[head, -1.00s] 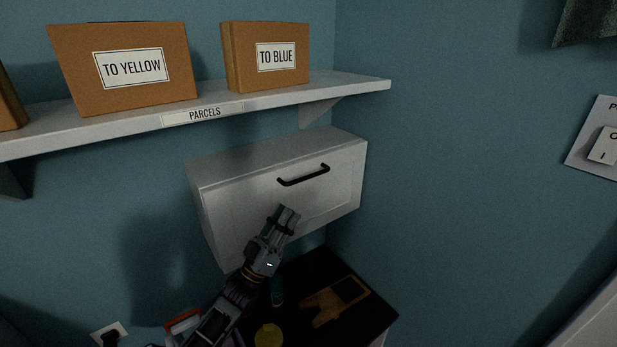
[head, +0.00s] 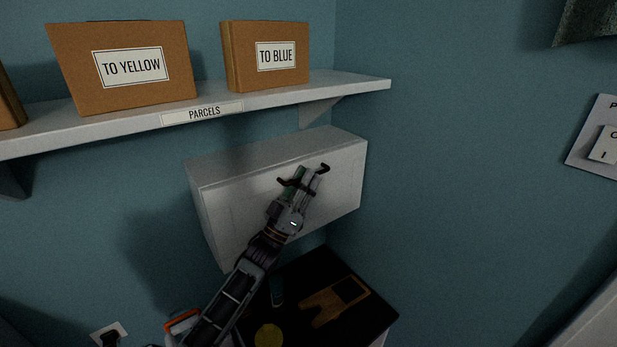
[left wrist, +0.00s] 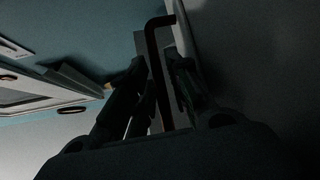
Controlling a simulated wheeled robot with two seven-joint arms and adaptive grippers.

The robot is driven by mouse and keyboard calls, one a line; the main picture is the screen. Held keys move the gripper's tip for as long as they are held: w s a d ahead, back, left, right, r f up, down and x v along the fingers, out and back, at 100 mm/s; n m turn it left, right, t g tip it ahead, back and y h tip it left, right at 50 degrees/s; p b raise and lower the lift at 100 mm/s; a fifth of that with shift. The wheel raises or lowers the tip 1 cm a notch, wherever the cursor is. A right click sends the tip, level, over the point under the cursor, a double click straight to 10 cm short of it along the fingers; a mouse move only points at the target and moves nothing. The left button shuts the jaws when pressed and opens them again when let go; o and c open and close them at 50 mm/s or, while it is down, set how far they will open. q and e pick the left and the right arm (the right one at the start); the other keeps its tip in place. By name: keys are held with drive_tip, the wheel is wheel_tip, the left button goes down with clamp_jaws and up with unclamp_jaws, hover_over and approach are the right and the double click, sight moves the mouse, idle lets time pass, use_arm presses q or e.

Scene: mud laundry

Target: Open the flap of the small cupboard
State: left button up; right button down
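The small cupboard (head: 228,211) is a pale box on the wall below the shelf. Its front flap (head: 343,192) looks shut, flush with the box. A dark bar handle (head: 323,168) sits near the flap's top edge; its middle is partly hidden by my left gripper (head: 304,177). The left gripper is open at the handle, fingers pointing up at the flap. In the left wrist view, the handle (left wrist: 154,50) runs between the two fingers of the gripper (left wrist: 160,75); whether they touch it is unclear. My right gripper is not in view.
A shelf (head: 360,86) with parcel boxes (head: 150,90) juts out above the cupboard. Below is a dark worktop (head: 300,277) with a wooden board (head: 325,306) and a yellow round thing (head: 268,336). Blue wall stands close on the right.

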use_arm(q)
drive_tip(key=shift+w+d+r, duration=0.25)
drive_tip(key=shift+w+r, duration=0.05)
drive_tip(key=shift+r, duration=0.1)
clamp_jaws()
